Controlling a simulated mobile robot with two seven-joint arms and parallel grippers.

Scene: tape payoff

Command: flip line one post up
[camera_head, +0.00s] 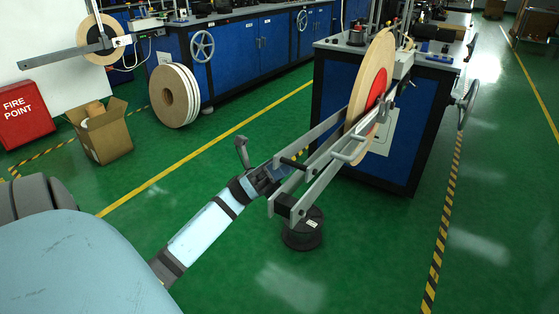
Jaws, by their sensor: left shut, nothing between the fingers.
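The payoff frame (325,155) at the near workstation is a pair of long grey bars, running from the cabinet toward me and tilted down. A large tan tape reel (357,112) with a red centre stands upright at its far part. A black block (285,207) joins the bars at the near end. I cannot tell which part is the post. My left arm reaches in from the lower left. Its dark gripper (272,174) is shut and empty beside the near bars; whether it touches them is unclear. My right gripper is out of view.
A round black base (302,232) is on the floor under the frame's near end. The blue cabinet (425,115) stands behind. At left are an open carton (105,138), a red fire-point box (22,118) and a white-edged reel (167,97). Green floor at right is clear.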

